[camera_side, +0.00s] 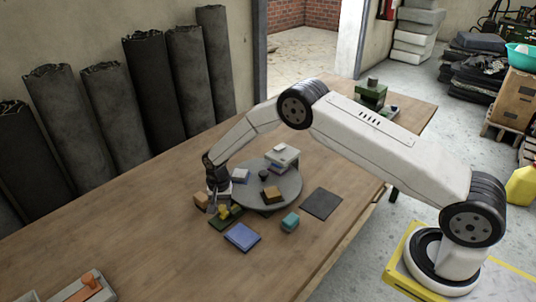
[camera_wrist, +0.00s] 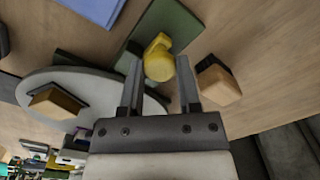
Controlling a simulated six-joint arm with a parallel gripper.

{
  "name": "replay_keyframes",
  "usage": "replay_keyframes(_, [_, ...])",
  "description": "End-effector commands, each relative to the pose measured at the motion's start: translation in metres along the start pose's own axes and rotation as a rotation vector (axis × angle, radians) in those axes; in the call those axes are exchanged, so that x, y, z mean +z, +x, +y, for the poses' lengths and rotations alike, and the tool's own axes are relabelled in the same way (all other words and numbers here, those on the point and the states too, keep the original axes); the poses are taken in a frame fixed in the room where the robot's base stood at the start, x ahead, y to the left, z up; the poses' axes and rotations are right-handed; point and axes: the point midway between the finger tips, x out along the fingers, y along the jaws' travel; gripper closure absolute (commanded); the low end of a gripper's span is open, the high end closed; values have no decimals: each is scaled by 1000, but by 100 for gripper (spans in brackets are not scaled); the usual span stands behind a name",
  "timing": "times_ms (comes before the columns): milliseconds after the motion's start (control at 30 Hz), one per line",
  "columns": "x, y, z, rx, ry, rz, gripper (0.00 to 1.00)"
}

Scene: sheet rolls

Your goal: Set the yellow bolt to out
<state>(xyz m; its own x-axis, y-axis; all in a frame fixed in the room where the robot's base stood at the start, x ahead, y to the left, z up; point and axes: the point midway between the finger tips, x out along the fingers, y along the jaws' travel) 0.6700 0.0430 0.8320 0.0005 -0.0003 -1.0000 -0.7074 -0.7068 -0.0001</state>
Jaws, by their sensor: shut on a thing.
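The yellow bolt (camera_side: 225,210) sits on a dark green plate (camera_side: 222,223) near the middle of the table. In the wrist view the bolt's rounded yellow knob (camera_wrist: 159,62) lies between my fingertips, with the green plate (camera_wrist: 176,22) behind it. My gripper (camera_side: 213,208) points down at the bolt. In the wrist view my gripper (camera_wrist: 160,70) is shut on the knob. The fingers hide part of the bolt in the side view, and I cannot tell its exact setting.
A tan block (camera_wrist: 217,84) stands close beside my right finger. A grey round table (camera_side: 291,188) carrying several small things is close to the plate. A blue pad (camera_side: 242,236), a teal block (camera_side: 290,221) and a dark square (camera_side: 321,204) lie nearby.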

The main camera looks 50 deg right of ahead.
Motion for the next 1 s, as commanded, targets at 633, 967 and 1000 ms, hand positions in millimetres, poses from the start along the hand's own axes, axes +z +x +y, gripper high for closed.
replay_keyframes(633, [18,0,-17,3,-3,-2,100])
replay_keyframes(967, [25,0,-24,1,0,-4,100])
replay_keyframes(1000, [25,0,-24,0,-1,-4,55])
